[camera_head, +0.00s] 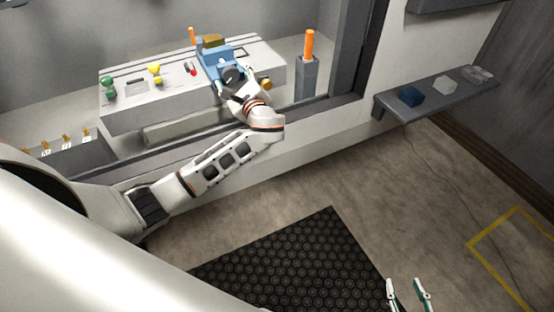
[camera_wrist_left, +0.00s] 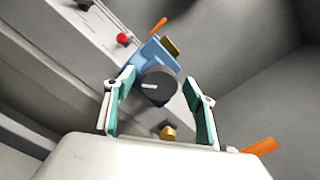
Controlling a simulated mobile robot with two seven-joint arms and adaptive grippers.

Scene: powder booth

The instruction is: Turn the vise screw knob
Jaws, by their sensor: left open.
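The blue vise (camera_head: 212,58) stands on the grey bench unit in the booth, and it also shows in the left wrist view (camera_wrist_left: 147,56). Its round dark grey screw knob (camera_wrist_left: 162,86), with a white mark on its face, points towards my left wrist camera. My left gripper (camera_wrist_left: 159,80) is open, with one finger on each side of the knob. I cannot tell whether the fingers touch it. In the head view my left gripper (camera_head: 231,84) partly covers the knob. My right gripper (camera_head: 409,287) is open and empty above the floor at the lower right.
The bench unit (camera_head: 130,116) carries green, yellow and red knobs. A brass knob (camera_wrist_left: 168,131) lies below the vise knob. An orange handle (camera_head: 309,45) stands upright in a grey holder right of the vise. A wall shelf (camera_head: 435,92) holds small blocks.

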